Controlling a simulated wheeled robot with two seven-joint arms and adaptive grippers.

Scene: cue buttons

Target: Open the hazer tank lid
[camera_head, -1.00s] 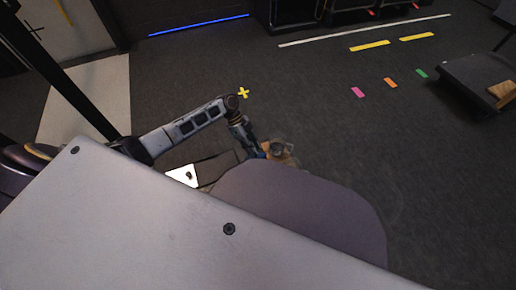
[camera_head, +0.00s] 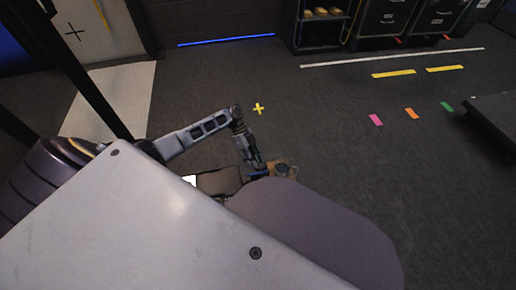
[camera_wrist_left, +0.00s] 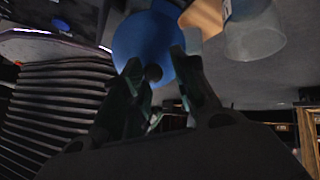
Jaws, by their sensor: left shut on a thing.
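My left gripper (camera_head: 259,167) is beyond the edge of my grey body, beside a dark box (camera_head: 220,181) that is mostly hidden. A round blue lid (camera_wrist_left: 142,38) lies right behind the knob and fingertips. In the head view only a sliver of blue (camera_head: 259,174) shows under the gripper. I cannot tell whether the lid is raised off the tank. My right gripper is not in view.
A dark platform (camera_head: 492,118) is at the right. Carpet with coloured tape marks is free ahead.

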